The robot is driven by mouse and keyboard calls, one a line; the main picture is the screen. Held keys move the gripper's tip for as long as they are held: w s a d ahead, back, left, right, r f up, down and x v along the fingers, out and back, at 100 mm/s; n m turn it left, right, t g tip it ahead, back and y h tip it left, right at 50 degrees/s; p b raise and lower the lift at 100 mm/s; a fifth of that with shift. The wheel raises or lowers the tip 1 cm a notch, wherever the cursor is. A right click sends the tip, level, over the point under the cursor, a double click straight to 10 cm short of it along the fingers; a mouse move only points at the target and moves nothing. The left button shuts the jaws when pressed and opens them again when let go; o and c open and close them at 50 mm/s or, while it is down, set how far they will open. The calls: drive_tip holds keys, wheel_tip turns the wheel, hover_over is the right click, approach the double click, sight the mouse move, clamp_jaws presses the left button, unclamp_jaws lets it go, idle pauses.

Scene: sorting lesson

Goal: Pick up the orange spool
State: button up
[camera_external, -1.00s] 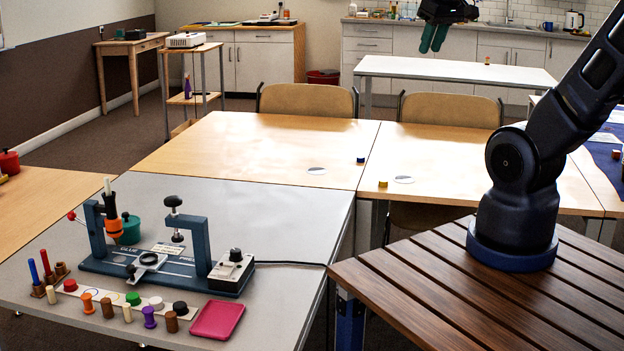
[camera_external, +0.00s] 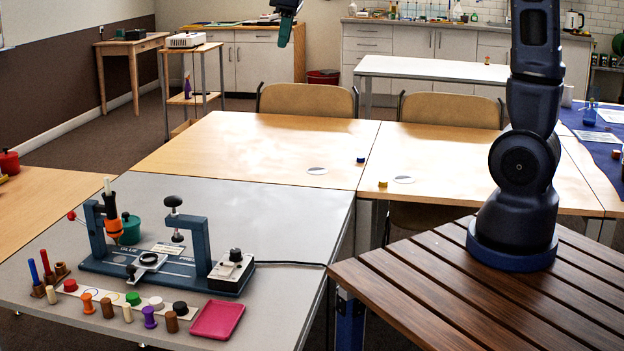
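The orange spool (camera_external: 88,303) stands upright at the front left of the grey table, in a row of small pieces before the blue-grey glue press (camera_external: 150,272). A brown spool (camera_external: 107,307) stands just to its right, and a cream peg (camera_external: 51,294) stands to its left. My gripper (camera_external: 285,40) is high at the top of the view, far from the spool. Its dark green fingers point down and overlap, so their gap is hidden. Nothing shows held between them.
A purple spool (camera_external: 149,317), another brown spool (camera_external: 171,321) and a pink tray (camera_external: 217,319) lie farther right along the row. The press's upright frame and an orange-black glue bottle (camera_external: 113,228) rise behind. The grey table's back right part is clear.

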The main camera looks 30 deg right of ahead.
drive_tip(key=w+a+f+n, duration=0.2)
drive_tip(key=a+f, duration=0.1)
drive_tip(key=a, duration=0.5)
drive_tip(key=w+a+f+n, duration=0.2)
drive_tip(key=a+f, duration=0.2)
drive_tip(key=a, duration=0.4)
drive_tip(key=n+g+h, duration=0.1)
drive_tip(key=n+g, duration=0.1)
drive_tip(key=n, duration=0.7)
hover_over(85, 296)
wheel_tip(85, 296, down, 30)
drive_tip(key=shift+s+f, duration=0.3)
drive_tip(key=shift+f, duration=0.05)
drive_tip(key=f, duration=1)
drive_tip(key=shift+w+f, duration=0.15)
drive_tip(key=shift+w, duration=0.1)
drive_tip(key=c, duration=0.6)
